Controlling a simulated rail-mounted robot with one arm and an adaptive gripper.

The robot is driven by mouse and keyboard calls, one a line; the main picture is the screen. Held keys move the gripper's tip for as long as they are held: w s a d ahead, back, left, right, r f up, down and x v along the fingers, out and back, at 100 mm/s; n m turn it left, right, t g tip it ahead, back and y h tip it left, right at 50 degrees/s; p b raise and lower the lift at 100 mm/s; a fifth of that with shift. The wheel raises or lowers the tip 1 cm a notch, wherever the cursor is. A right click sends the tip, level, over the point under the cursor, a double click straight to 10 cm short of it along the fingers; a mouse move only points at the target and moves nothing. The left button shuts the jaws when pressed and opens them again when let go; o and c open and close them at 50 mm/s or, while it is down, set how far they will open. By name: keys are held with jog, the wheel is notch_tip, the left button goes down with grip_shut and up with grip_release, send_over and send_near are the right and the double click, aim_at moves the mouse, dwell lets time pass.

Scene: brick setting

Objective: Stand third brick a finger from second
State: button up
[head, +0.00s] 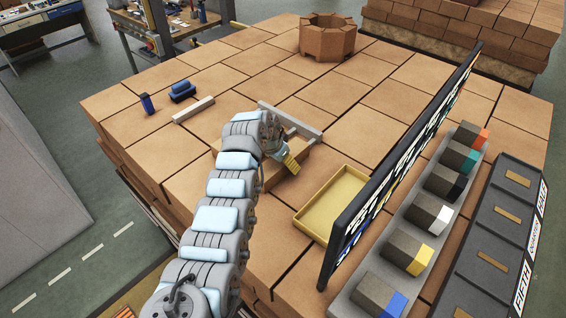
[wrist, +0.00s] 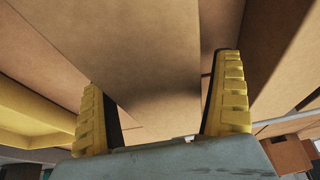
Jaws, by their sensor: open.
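My gripper (head: 290,163) is over the brown block-topped table, low beside a tan brick-like piece (head: 271,178) that my arm partly hides in the head view. In the wrist view, the two yellow-padded fingers of my gripper (wrist: 165,110) are apart. A broad brown face (wrist: 135,60) runs between and beyond them; I cannot tell whether either finger touches it. Near the gripper lies a pale grey angled bar (head: 292,120), and tan pieces sit inside its corner. Which pieces are the second and third bricks, and the gap between them, I cannot tell.
A yellow tray (head: 313,226) lies right of my gripper, before a tall dark panel (head: 395,165). Beyond are grey blocks with coloured ends (head: 410,248) and a labelled rack (head: 488,243). A white bar (head: 194,109), blue items (head: 182,91) and a brick ring (head: 327,42) stand further back.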

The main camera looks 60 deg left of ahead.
jog(key=shift+b+v, duration=0.6)
jog(key=shift+v, duration=5.1)
jog(key=shift+a, duration=0.1)
